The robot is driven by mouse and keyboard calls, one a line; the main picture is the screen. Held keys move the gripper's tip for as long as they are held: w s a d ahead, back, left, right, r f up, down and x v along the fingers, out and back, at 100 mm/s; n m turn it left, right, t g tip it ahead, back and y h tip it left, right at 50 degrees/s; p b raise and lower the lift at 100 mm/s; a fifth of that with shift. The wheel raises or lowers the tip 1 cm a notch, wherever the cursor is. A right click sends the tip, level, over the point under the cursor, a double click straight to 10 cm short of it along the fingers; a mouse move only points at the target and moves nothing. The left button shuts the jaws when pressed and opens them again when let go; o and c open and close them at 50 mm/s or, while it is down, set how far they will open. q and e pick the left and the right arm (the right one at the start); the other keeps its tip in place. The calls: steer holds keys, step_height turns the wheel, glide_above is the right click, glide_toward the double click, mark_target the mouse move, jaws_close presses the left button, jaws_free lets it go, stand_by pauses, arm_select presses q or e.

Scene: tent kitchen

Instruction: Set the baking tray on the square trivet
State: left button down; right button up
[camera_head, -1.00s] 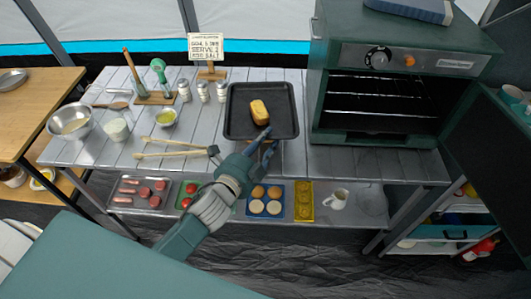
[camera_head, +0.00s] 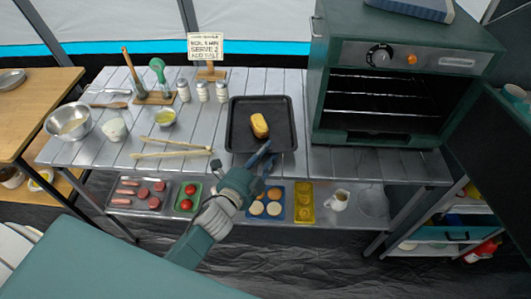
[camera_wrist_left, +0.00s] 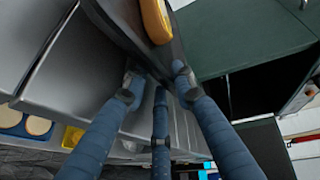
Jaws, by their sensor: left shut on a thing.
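The baking tray (camera_head: 240,145) is dark and rectangular, with a golden loaf (camera_head: 259,126) on it. My left gripper (camera_head: 262,153) is shut on the tray's near rim. In the left wrist view, the gripper's blue fingers (camera_wrist_left: 158,85) are at the dark tray edge (camera_wrist_left: 128,28), with the loaf (camera_wrist_left: 156,18) above. I cannot make out the square trivet; the tray may hide it. Whether the tray rests on something or hangs just above the table is unclear. My right gripper is not in view.
The open green oven (camera_head: 385,100) stands close on the right. Wooden tongs (camera_head: 172,153) lie left of the tray. Shakers (camera_head: 203,92) and a sign (camera_head: 206,47) stand behind. A lower shelf holds food trays (camera_head: 265,212). The table is bare right of the tray, before the oven.

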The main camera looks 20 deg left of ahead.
arm_select(q)
steer(key=shift+f, duration=0.15)
steer(key=c, duration=1.4)
jaws_free()
steer(key=shift+f, duration=0.1)
steer(key=shift+r+p, duration=0.35)
steer(key=shift+r, duration=0.2)
steer(key=b+v, duration=0.1)
steer(key=v, duration=1.1)
